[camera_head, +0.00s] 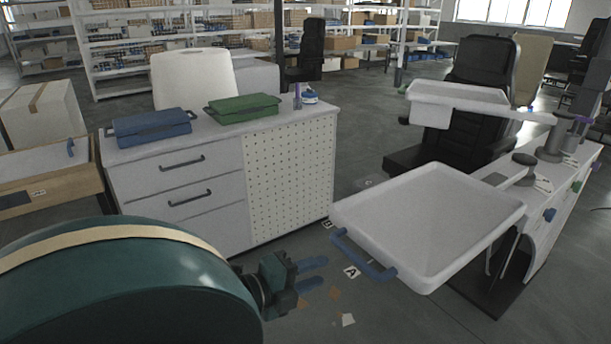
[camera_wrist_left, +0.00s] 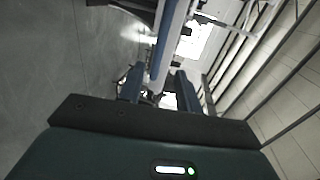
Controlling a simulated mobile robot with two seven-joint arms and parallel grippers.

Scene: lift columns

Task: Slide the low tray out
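The low tray (camera_head: 430,215) is a wide, shallow white tray with a raised rim, empty, right of centre in the head view. A blue bar handle (camera_head: 362,256) is on its near left edge. My left gripper (camera_head: 325,271) is open, with its two blue fingers apart. In the head view it is just left of the handle and visibly apart from it. In the left wrist view a blue bar (camera_wrist_left: 168,45), apparently the handle, extends ahead of the spread fingers (camera_wrist_left: 160,88). My right gripper is not in view.
A second white tray (camera_head: 458,96) is higher up behind the low one. A white bench (camera_head: 570,165) stands at right, a black chair (camera_head: 480,75) behind. A white cabinet (camera_head: 215,185) bears a blue case (camera_head: 150,128) and a green case (camera_head: 242,107). Floor shows between cabinet and tray.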

